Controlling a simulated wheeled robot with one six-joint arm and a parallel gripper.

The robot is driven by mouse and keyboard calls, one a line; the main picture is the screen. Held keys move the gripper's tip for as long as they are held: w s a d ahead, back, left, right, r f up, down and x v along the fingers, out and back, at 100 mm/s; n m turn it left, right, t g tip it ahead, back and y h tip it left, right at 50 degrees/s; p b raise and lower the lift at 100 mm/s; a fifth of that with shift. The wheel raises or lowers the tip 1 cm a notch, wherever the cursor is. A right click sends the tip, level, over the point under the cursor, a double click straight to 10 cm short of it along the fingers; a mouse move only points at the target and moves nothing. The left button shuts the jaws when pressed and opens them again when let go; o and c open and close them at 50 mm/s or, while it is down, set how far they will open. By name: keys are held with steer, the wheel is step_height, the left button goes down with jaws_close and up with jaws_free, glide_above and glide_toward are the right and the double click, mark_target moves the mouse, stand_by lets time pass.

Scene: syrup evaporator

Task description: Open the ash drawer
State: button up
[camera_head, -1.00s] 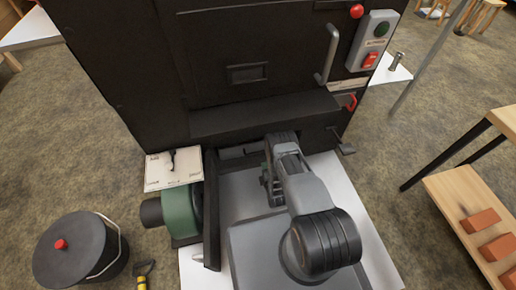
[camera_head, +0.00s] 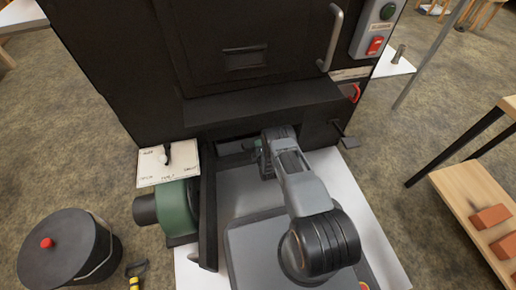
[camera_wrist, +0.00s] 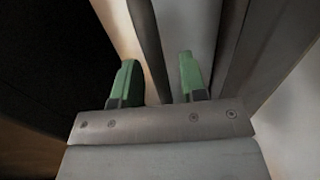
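The black evaporator firebox (camera_head: 265,105) fills the top of the head view. A dark, low recess (camera_head: 232,147) shows under its ledge, where the ash drawer front is partly hidden by my arm. I cannot tell how far the drawer is open. My gripper (camera_head: 260,160) is at this recess, mostly hidden by my wrist in the head view. In the wrist view my gripper (camera_wrist: 160,78) has its green fingertips apart. A thin dark bar (camera_wrist: 148,45) runs between them with gaps on both sides; I cannot tell if it is the drawer's handle.
A green blower (camera_head: 178,210) and a white labelled board (camera_head: 166,163) stand left of my arm, with a dark upright panel (camera_head: 208,205) between. A lidded black bucket (camera_head: 68,255) is on the floor at left. A wooden shelf with bricks (camera_head: 490,216) stands at right.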

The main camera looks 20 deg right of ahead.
jaws_close()
stand_by(0.3)
stand_by(0.3)
